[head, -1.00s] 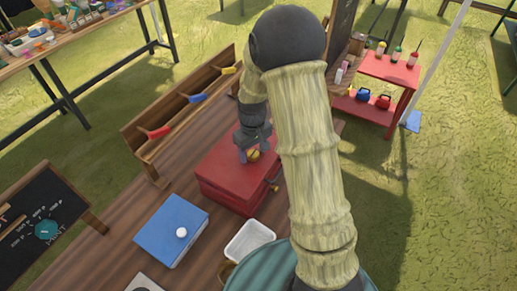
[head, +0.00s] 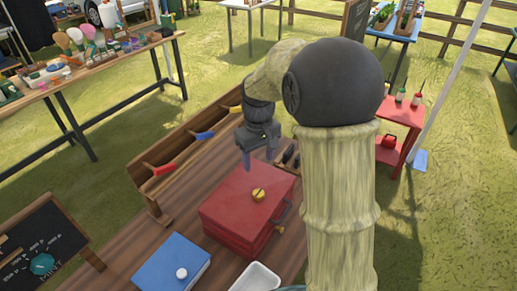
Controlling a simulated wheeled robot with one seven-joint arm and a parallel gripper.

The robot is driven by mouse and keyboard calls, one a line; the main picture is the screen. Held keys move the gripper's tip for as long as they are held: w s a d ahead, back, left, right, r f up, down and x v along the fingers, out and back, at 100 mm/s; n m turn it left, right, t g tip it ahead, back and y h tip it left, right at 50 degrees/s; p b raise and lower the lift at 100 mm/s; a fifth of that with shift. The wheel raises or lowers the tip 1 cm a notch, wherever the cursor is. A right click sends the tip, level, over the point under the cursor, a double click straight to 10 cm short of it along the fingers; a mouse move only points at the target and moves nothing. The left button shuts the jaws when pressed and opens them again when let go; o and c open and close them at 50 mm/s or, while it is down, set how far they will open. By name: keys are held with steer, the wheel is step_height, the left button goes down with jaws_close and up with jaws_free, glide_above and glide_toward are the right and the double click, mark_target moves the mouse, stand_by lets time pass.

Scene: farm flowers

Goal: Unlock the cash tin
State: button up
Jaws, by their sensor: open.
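The red cash tin (head: 235,215) sits on the brown wooden table with its lid down. A round brass knob (head: 259,194) with a dark line across it is on top of the lid. A dark handle and a smaller brass part (head: 280,229) show on the tin's right side. My gripper (head: 259,162) points down with its fingers apart and empty. It appears above the far part of the tin, clear of the knob.
A blue box (head: 172,266) with a white knob and a white tray (head: 257,278) stand near the tin. A wooden rack (head: 185,160) with coloured handles runs behind it. A chalkboard (head: 40,250) stands at left. My arm hides part of the right side.

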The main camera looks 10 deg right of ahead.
step_height(320, 180, up, 3)
steer(key=shift+r, duration=0.1)
stand_by(0.5)
steer(key=s+d+f+m+t, duration=0.1)
steer(key=s+f+m, duration=0.1)
steer(key=s+f, duration=0.2)
steer(key=s+d+f+m+t, duration=0.1)
steer(key=s+f, duration=0.3)
steer(key=s, duration=0.7)
steer(key=shift+s+m+t, duration=0.3)
steer(key=shift+m, duration=0.4)
steer(key=shift+f, duration=0.1)
